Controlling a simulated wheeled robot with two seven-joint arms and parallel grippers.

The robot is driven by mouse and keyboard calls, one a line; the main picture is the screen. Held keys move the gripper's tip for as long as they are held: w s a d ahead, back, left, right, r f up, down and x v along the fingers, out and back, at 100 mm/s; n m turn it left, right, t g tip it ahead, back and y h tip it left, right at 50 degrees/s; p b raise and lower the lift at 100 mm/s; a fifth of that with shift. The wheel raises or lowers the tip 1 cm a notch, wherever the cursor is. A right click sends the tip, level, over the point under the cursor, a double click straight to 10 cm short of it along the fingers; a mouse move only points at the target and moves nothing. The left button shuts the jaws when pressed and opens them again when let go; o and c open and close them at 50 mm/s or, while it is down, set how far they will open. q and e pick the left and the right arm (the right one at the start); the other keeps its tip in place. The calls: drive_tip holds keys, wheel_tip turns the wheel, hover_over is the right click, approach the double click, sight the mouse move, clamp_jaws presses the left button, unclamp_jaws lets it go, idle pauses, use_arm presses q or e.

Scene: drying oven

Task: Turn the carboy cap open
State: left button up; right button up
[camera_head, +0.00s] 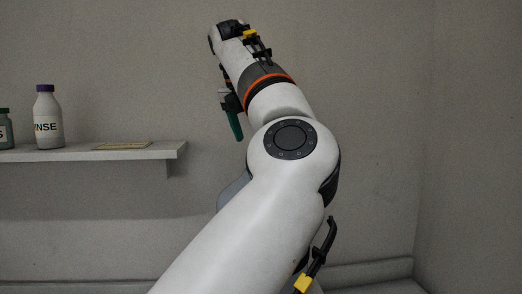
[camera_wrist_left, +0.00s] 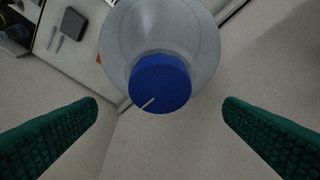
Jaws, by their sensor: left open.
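The carboy (camera_wrist_left: 190,28) is a clear, pale vessel at the top middle of the left wrist view, seen from above its cap. Its blue cap (camera_wrist_left: 162,82) has a thin white line pointing to the lower left. My left gripper (camera_wrist_left: 161,103) is open, with one green ridged finger on each side of the cap and a gap on both sides. In the head view my white arm fills the middle, and one green finger shows past it. The carboy does not show there. My right gripper is not in view.
A wall shelf (camera_head: 95,153) at the left of the head view holds a white bottle with a purple cap (camera_head: 48,120), a partly cut-off bottle (camera_head: 5,130) and a flat yellowish plate (camera_head: 122,146). Dark objects lie at the upper left of the wrist view.

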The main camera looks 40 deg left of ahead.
use_arm(q)
drive_tip(key=v, duration=0.6)
drive_tip(key=shift+p, duration=0.4)
